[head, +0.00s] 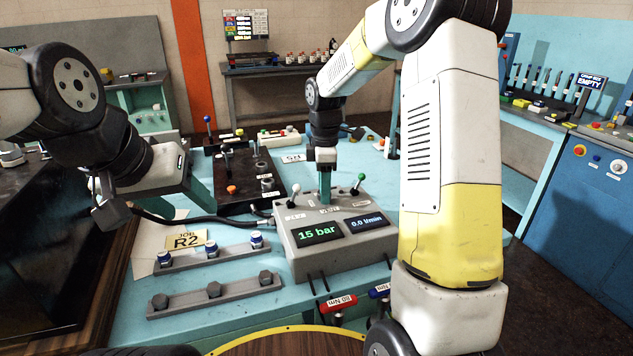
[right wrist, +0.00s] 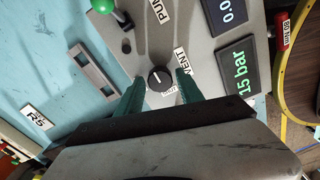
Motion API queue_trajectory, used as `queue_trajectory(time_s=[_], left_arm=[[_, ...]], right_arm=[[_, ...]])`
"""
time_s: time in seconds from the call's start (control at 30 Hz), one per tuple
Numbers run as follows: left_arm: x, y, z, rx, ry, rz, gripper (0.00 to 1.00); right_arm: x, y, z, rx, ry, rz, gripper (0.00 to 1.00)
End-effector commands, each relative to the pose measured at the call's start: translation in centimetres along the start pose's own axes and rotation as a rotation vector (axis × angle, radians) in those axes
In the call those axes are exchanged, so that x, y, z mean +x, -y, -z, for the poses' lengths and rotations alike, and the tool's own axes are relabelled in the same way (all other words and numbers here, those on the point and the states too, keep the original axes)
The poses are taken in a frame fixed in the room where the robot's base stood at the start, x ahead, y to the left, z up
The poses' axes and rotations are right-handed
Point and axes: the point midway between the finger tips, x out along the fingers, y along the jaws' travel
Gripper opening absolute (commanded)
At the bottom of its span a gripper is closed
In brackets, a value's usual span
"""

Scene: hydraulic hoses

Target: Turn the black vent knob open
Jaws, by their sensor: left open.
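The black vent knob (right wrist: 159,77) sits on the grey control box (head: 290,250), with a white pointer mark and a VENT label (right wrist: 181,63) beside it. In the head view the knob is hidden by my right gripper (head: 325,192), which points straight down over the box. In the right wrist view my right gripper (right wrist: 159,88) is open, one green finger on each side of the knob. Gaps show between the fingers and knob; I cannot tell the height. My left gripper (head: 203,172) is open at the left, away from the box, apparently empty.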

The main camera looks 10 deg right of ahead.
Motion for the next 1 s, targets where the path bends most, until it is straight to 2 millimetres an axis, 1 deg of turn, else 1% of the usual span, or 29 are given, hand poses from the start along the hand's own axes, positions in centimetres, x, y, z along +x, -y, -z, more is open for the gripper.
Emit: queue_trajectory(time_s=[0.03, 0.1, 0.2, 0.4, 0.57, 0.77, 1.0], left_arm=[[0.0, 0.0, 0.0, 0.0, 0.0, 0.0, 0.55], [0.0, 0.0, 0.0, 0.0, 0.0, 0.0, 0.55], [0.0, 0.0, 0.0, 0.0, 0.0, 0.0, 0.55], [0.0, 0.0, 0.0, 0.0, 0.0, 0.0, 0.55], [0.0, 0.0, 0.0, 0.0, 0.0, 0.0, 0.55], [0.0, 0.0, 0.0, 0.0, 0.0, 0.0, 0.55], [0.0, 0.0, 0.0, 0.0, 0.0, 0.0, 0.55]], right_arm=[[-0.02, 0.0, 0.0, 0.0, 0.0, 0.0, 0.32], [-0.03, 0.0, 0.0, 0.0, 0.0, 0.0, 0.18], [-0.03, -0.01, 0.0, 0.0, 0.0, -0.001, 0.0], [-0.05, -0.02, 0.0, 0.009, 0.0, -0.001, 0.0], [-0.06, -0.02, 0.02, 0.05, 0.0, -0.001, 0.0], [-0.07, -0.03, 0.0, 0.17, 0.0, -0.001, 0.0], [-0.09, -0.03, 0.04, 0.384, -0.001, -0.002, 0.0]])
